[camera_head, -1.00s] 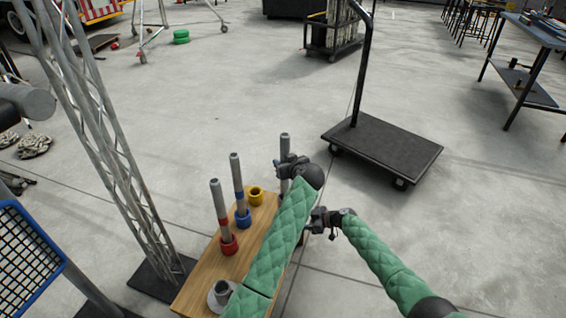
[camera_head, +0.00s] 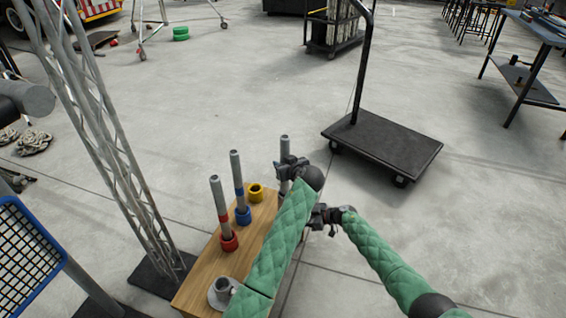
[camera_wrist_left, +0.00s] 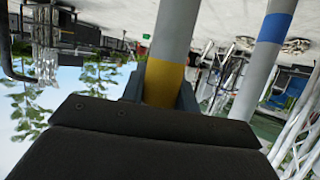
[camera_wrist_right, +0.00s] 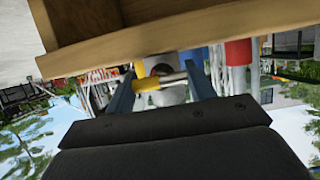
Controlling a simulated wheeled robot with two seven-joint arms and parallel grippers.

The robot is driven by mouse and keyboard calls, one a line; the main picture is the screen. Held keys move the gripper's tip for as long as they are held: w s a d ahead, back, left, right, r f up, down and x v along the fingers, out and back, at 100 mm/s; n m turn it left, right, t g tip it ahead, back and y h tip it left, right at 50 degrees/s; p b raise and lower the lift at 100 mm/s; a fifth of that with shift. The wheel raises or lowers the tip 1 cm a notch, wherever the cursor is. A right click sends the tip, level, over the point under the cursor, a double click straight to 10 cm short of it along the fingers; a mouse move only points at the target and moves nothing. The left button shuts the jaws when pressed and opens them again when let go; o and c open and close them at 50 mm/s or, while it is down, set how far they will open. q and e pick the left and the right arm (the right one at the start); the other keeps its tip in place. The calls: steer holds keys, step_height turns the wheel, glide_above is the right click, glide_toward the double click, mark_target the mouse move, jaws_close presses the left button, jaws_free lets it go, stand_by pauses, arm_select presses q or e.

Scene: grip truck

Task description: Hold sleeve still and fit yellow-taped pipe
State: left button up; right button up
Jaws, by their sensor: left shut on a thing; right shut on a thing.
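My left gripper (camera_head: 291,168) is shut on the upright grey pipe (camera_head: 285,149), above the bench's far right corner. In the left wrist view its fingers close on the yellow tape (camera_wrist_left: 164,83). The pipe's lower end is hidden by my left arm in the head view. The yellow sleeve (camera_head: 256,193) stands on the bench (camera_head: 212,268), open and without a pipe, left of the held pipe. My right gripper (camera_head: 318,216) is beside the bench's right side. In the right wrist view a yellow and metal piece (camera_wrist_right: 147,84) lies between its fingers, below the bench edge.
On the bench, a red-taped pipe (camera_head: 219,200) stands in a red sleeve (camera_head: 229,242) and a blue-taped pipe (camera_head: 237,175) in a blue sleeve (camera_head: 243,216). A grey flanged piece (camera_head: 221,290) is at the near end. A lattice truss (camera_head: 122,175) stands left; a black cart (camera_head: 385,142) stands back right.

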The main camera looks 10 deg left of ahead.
arm_select(q)
steer(key=shift+f, duration=0.95)
stand_by(0.5)
steer(key=shift+f, duration=2.35)
steer(key=shift+f, duration=0.3)
steer(key=o, duration=1.2)
